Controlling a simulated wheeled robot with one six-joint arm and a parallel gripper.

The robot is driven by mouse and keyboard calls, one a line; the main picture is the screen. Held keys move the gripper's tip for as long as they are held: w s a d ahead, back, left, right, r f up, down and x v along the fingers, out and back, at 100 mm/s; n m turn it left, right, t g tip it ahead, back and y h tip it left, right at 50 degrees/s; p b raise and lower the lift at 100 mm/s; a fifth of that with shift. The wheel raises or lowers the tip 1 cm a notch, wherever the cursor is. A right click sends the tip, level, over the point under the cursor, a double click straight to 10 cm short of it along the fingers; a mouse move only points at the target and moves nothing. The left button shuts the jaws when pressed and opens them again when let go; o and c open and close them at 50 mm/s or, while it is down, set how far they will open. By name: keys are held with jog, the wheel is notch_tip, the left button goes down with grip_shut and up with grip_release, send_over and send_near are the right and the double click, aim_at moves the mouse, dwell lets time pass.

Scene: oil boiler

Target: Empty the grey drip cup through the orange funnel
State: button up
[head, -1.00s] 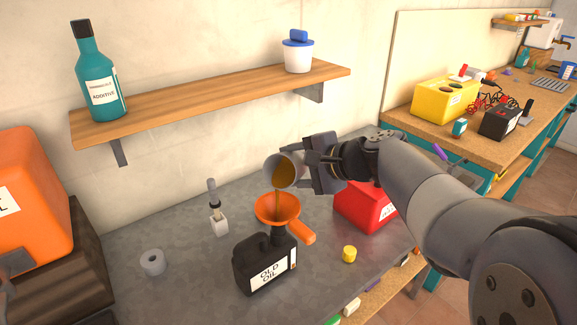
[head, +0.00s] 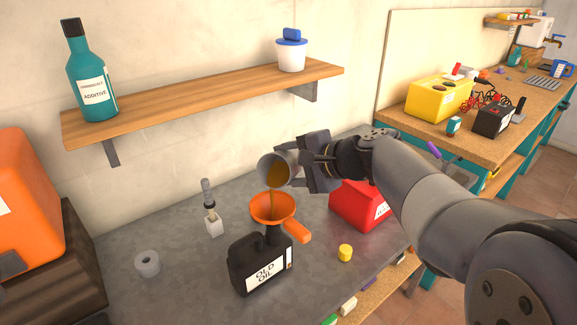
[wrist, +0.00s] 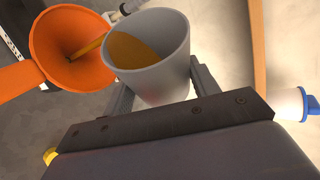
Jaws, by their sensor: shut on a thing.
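The grey drip cup (head: 279,167) is tilted over the orange funnel (head: 270,206), with brown oil inside and a stream of it running down into the funnel. The funnel sits in the neck of the black OLD OIL can (head: 262,265), which stands on the grey bench. My gripper (head: 305,166) is shut on the cup from its right side. In the wrist view the cup (wrist: 160,75) is tipped towards the funnel (wrist: 60,40), and the oil stream enters the funnel's hole. The gripper's fingers (wrist: 160,95) show on either side of the cup.
A yellow cap (head: 345,253) and a red box (head: 358,207) are right of the can. A wooden shelf (head: 210,103) with a teal bottle (head: 93,80) hangs above.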

jog(key=shift+s+a+f+n+t+h+b, duration=0.2)
jog(key=shift+n+t+b, duration=0.35)
jog(key=shift+b, duration=1.75)
jog(key=shift+s+f+n+t+h+b, duration=0.1)
jog(key=shift+s+f+n+t+b, duration=0.3)
jog(key=shift+b, duration=1.85)
dwell(1.3)
jog(key=shift+w+r+p, duration=0.25)
jog(key=shift+r+p, duration=0.1)
jog(key=shift+p, duration=0.35)
